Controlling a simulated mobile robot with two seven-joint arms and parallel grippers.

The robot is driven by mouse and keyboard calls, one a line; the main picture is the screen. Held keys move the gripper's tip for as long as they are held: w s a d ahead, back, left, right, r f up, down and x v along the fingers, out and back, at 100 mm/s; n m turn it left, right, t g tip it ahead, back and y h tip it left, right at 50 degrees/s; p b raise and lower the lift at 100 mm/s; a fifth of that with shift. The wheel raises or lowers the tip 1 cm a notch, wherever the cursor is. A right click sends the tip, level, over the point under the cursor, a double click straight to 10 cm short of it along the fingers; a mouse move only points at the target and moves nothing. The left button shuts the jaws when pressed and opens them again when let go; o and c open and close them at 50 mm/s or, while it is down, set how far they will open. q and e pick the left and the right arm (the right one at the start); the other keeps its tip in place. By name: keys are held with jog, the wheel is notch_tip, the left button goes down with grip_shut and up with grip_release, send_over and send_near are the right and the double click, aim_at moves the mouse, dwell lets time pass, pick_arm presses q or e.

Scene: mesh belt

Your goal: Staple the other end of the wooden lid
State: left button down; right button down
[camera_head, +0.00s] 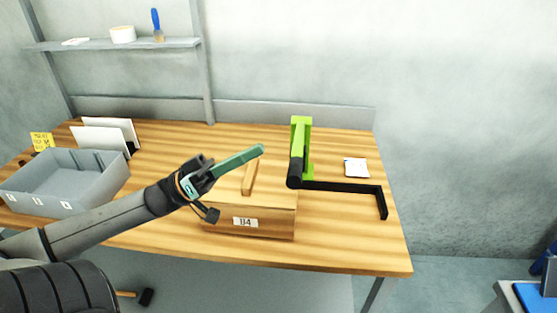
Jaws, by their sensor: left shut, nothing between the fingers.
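A wooden box (268,230) with a white label reading "B4" or similar stands near the front middle of the table. Its wooden lid (277,197) has a raised wooden strip (250,178) on top. My left gripper (195,183) is shut at the box's left side, above it in the picture. A long teal piece (238,160) extends from the gripper across the lid's far left part; I cannot tell whether it touches the lid or is a separate tool. No staples can be made out. My right gripper is not in view.
A bright green upright piece (301,130) with a black angled bar (345,187) is right of the box. A grey bin (65,185) stands at the left. White paper (356,168) lies at the right. The table (350,240) is clear at its front right.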

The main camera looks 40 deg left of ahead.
aim_at(298, 155)
pick_arm(q)
jog(key=d, duration=0.1)
jog(key=w+d, duration=0.1)
jog(key=d, duration=0.1)
jog(key=w+d+f, duration=0.1)
jog(key=shift+w+d+f, duration=0.1)
jog(key=shift+w+d, duration=0.15)
jog(key=shift+d, duration=0.05)
jog(key=shift+f, duration=0.1)
